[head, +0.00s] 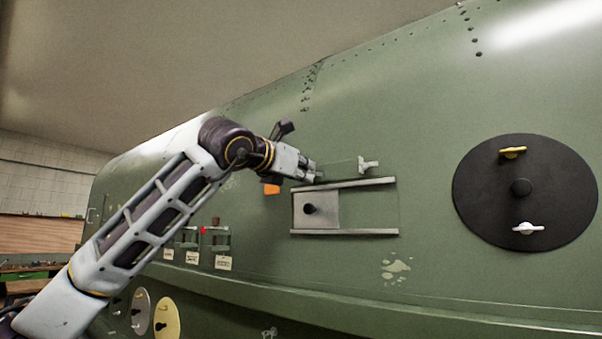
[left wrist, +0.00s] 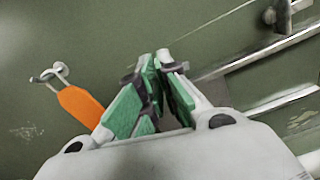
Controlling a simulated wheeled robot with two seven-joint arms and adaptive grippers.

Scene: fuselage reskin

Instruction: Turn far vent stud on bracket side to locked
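A sliding vent panel (head: 322,210) with a black knob sits between two pale rails on the green fuselage. A pale wing stud (head: 368,165) stands above the upper rail, at its right part; a grey stud shows in the top right corner of the left wrist view (left wrist: 280,14). My left gripper (head: 315,172) is just above the left end of the upper rail. In the left wrist view its green-padded fingers (left wrist: 160,62) converge with the tips close together.
An orange tag (head: 271,189) hangs from a hook left of the gripper. A black round cover (head: 478,190) with a yellow stud (head: 512,152) and a white stud (head: 528,228) is at the right. Small labelled fittings (head: 222,262) sit lower left. The skin between panel and cover is clear.

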